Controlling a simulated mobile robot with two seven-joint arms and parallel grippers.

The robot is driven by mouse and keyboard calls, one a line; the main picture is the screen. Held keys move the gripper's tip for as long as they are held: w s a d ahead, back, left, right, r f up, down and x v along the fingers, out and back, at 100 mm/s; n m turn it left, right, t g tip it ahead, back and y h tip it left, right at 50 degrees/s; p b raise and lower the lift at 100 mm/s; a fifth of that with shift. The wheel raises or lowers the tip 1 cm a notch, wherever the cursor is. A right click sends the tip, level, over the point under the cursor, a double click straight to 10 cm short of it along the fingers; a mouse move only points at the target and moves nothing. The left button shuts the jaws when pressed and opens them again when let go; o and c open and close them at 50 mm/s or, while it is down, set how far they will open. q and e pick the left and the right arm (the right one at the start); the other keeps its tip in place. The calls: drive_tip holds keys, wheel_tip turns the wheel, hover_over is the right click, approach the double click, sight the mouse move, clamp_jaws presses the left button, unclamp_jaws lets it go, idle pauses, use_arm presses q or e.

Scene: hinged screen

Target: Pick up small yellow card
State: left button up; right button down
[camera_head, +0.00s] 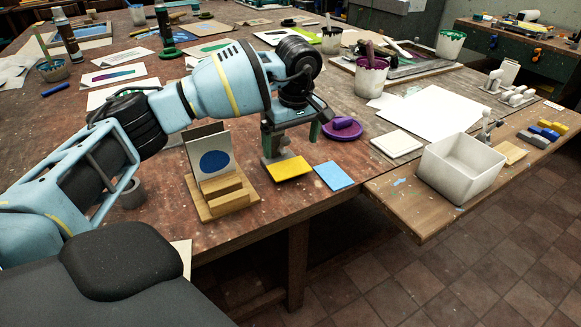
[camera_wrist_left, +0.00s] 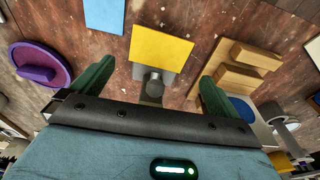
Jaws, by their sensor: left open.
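The small yellow card (camera_head: 289,170) lies near the table's front edge, and it also shows in the left wrist view (camera_wrist_left: 160,47). A small grey piece (camera_wrist_left: 152,86) with a rounded top sits at one edge of the card; I cannot tell whether they are joined. My left gripper (camera_head: 292,137) is above and just behind the card, with nothing between its fingers. In the left wrist view its two green fingers (camera_wrist_left: 155,76) are wide apart, on either side of the grey piece. My right gripper is not in view.
A wooden stand (camera_head: 229,199) holding a blue-circle card (camera_head: 214,163) is close on the left. A blue card (camera_head: 334,175) lies on the right, with a purple lidlike disc (camera_head: 342,128) behind it. A white bin (camera_head: 460,168) stands farther right.

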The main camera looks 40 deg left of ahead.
sight(289, 168)
use_arm(q)
drive_tip(key=shift+w+a+f, duration=0.1)
drive_tip(key=shift+a+f, duration=0.1)
drive_tip(key=shift+f, duration=1.45)
drive_tip(key=shift+w+a+f, duration=0.1)
drive_tip(key=shift+a+f, duration=0.1)
drive_tip(key=shift+f, duration=1.45)
drive_tip(key=shift+f, duration=0.1)
drive_tip(key=c, duration=0.7)
